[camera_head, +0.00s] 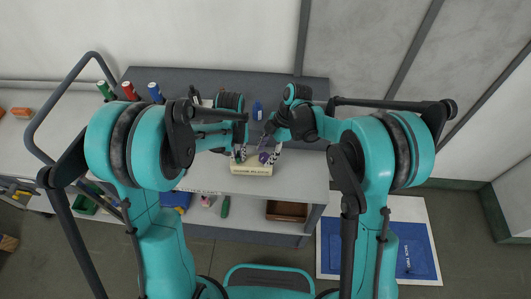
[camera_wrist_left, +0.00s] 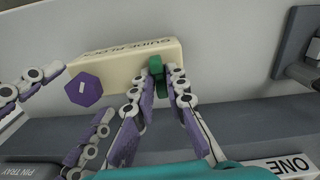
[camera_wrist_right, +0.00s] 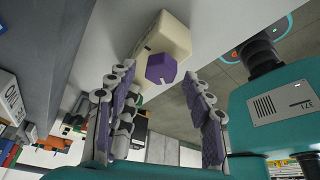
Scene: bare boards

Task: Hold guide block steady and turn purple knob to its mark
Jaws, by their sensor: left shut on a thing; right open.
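The cream guide block (camera_head: 252,168) lies on the light grey bench top near its front edge. The left wrist view shows its lettered face and the block (camera_wrist_left: 125,68) at a slant. The hexagonal purple knob (camera_wrist_left: 84,91) sits on the block with a short white line on its top. A green piece (camera_wrist_left: 156,68) stands at the block's other end. My left gripper (camera_wrist_left: 158,88) is shut on the green piece. My right gripper (camera_wrist_right: 158,80) is open, its fingers spread toward either side of the purple knob (camera_wrist_right: 160,68); contact is not visible. Any target mark is not discernible.
Green, red and blue spools (camera_head: 129,91) stand at the back left. A blue object (camera_head: 257,110) is at the back panel. A lower shelf holds a brown tray (camera_head: 287,211) and small items. The bench top right of the block looks clear.

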